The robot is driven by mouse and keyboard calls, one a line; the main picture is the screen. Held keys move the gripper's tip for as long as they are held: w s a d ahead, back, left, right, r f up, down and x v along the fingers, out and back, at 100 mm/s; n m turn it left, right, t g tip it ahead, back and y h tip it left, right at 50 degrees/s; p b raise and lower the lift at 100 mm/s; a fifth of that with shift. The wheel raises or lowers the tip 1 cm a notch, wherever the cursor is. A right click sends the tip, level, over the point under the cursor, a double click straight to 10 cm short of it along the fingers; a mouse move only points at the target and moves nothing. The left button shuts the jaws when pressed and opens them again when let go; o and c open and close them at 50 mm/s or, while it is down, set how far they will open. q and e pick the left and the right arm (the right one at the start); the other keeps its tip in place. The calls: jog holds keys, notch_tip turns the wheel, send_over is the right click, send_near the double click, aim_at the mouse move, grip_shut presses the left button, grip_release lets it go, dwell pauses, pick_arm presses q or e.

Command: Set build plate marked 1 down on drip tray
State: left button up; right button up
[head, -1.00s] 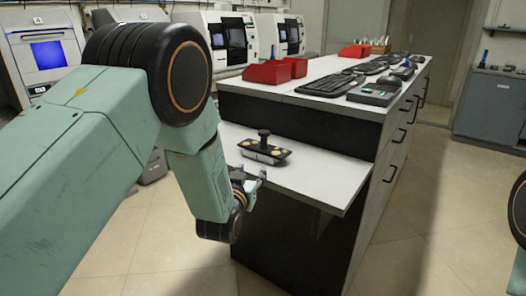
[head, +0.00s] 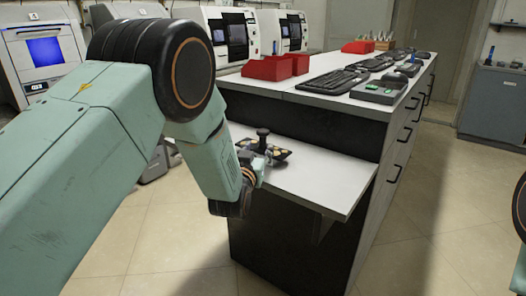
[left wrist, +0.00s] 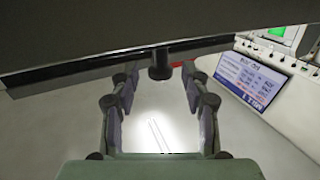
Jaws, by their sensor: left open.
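A dark plate with round gold spots and an upright black knob (head: 263,140) rests on the white pull-out shelf (head: 320,185); it looks like the build plate. No number is readable on it. My left gripper (head: 256,166) is at its near side, low beside the knob, and covers part of it. In the left wrist view the fingers (left wrist: 160,108) stand apart with nothing clasped. A dark knob-like shape (left wrist: 160,66) shows just beyond them, in front of a dark bar. I cannot make out which thing is the drip tray. My right gripper is not in view.
The higher counter (head: 330,70) behind the shelf holds red bins (head: 272,67), keyboards (head: 333,81) and a dark grey tray-like item (head: 380,89). White machines (head: 228,40) stand at the back. The shelf's right part is clear. Open tiled floor lies in front and right.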

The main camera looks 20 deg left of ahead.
aim_at(262, 142)
pick_arm(q)
jog(key=w, duration=0.2)
jog(key=w+b, duration=0.1)
jog(key=shift+w+a+f, duration=0.15)
jog(key=shift+w+f, duration=0.05)
jog(key=shift+f, duration=0.1)
jog(key=shift+w+r, duration=0.1)
jog(key=shift+w, duration=0.6)
grip_shut()
jog(key=shift+r, duration=0.1)
